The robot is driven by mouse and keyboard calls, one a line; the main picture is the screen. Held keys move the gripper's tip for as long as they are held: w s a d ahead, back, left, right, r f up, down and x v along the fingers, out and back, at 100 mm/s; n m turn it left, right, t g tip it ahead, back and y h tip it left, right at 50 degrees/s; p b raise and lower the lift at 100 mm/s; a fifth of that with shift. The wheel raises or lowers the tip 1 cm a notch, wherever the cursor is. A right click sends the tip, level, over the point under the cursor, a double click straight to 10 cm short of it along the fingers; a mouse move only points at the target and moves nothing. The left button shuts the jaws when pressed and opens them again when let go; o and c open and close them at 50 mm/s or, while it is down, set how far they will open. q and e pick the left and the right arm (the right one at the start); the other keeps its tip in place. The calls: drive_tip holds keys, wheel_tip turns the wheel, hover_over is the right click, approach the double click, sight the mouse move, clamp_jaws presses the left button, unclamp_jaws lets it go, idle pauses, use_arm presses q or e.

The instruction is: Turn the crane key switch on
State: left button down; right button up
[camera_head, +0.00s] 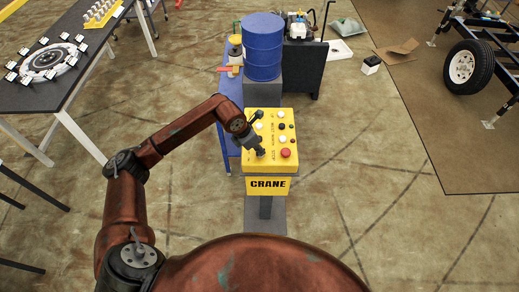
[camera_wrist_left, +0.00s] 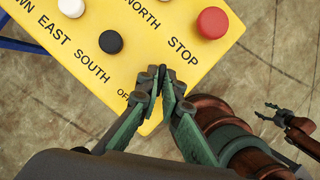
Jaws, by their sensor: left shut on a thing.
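The yellow crane control box (camera_head: 257,183) stands on a grey post in front of me, with several round buttons on top. My left gripper (camera_head: 260,152) reaches down to the near left part of its top face. In the left wrist view my left gripper (camera_wrist_left: 161,72) is shut at the panel's corner, beside a label of which "OF" shows. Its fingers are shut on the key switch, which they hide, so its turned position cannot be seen. My right gripper (camera_wrist_left: 272,112) shows small at the right edge of the wrist view, away from the box, its fingers apart and empty.
A red stop button (camera_head: 286,153) sits on the panel right of my left gripper; other buttons lie close behind. A blue barrel (camera_head: 262,48) stands behind the box. A dark table (camera_head: 75,85) is at the left. The floor right of the box is clear.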

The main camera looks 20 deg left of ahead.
use_arm(q)
drive_tip(key=shift+f+m+h+b, duration=0.15)
drive_tip(key=shift+m+h+b, duration=0.15)
drive_tip(key=shift+m+b, duration=0.4)
drive_tip(key=m+g+b, duration=0.1)
drive_tip(key=m+b, duration=0.1)
drive_tip(key=b, duration=0.1)
drive_tip(key=m+g+b, duration=0.1)
drive_tip(key=m+b, duration=0.1)
drive_tip(key=m+g+h+b, duration=0.1)
drive_tip(key=m+b, duration=0.2)
drive_tip(key=shift+w+b, duration=0.25)
drive_tip(key=shift+b, duration=0.05)
drive_tip(key=shift+m+g+b, duration=0.6)
drive_tip(key=shift+m+b, duration=0.75)
drive_tip(key=shift+m, duration=0.45)
drive_tip(key=shift+r, duration=0.2)
drive_tip(key=c, duration=2.1)
unclamp_jaws()
drive_tip(key=shift+a, duration=0.1)
